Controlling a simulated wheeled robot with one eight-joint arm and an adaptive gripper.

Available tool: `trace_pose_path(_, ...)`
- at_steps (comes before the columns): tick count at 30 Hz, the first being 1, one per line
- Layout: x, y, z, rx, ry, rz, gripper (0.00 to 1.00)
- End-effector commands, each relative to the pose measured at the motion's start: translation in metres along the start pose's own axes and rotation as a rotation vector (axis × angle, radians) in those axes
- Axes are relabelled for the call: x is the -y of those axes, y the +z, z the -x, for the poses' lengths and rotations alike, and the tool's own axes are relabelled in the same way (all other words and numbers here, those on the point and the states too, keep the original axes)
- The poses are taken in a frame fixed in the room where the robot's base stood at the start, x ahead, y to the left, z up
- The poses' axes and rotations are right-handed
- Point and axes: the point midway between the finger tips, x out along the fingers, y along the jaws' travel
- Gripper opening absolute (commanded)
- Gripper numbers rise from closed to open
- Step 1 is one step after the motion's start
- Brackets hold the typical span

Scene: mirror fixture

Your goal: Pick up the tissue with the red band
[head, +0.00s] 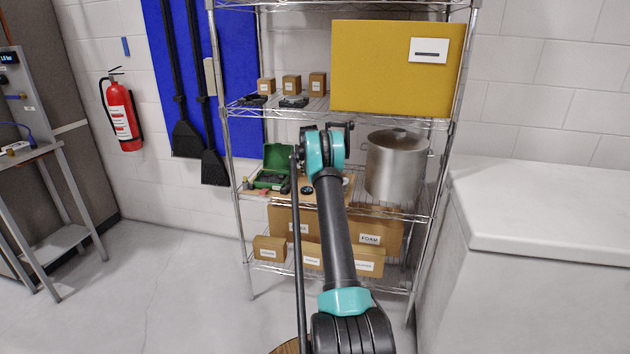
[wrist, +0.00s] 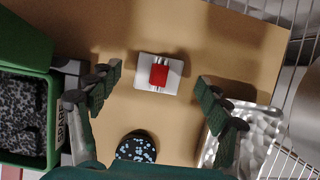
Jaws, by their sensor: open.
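The tissue with the red band (wrist: 145,84) lies on a tan board (wrist: 180,35) in the wrist view. It is a small white folded piece with a red band around its middle. My gripper (wrist: 159,88) is open, with one finger to the left and one to the right of the tissue. Neither finger touches it in the picture. In the head view my arm reaches to the middle shelf, and the tissue and the fingers are hidden behind it.
A green case (wrist: 50,120) with dark foam stands left of the board. A dark speckled disc (wrist: 136,147) lies below the tissue, and a shiny hammered metal tray (wrist: 258,130) lies at right. A steel pot (head: 395,165) stands right on the shelf, with a wire shelf above.

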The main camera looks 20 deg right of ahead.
Motion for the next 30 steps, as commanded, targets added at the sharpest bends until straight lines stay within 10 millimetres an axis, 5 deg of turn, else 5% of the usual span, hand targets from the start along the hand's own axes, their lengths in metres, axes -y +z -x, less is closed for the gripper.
trace_pose_path(11, 0.0001, -0.0003, -0.0140, 0.000, 0.000, 0.000, 0.78)
trace_pose_path(20, 0.0002, -0.0003, -0.0138, 0.000, 0.000, 0.000, 0.44)
trace_pose_path(30, 0.0001, -0.0001, -0.0134, 0.000, 0.000, 0.000, 0.44)
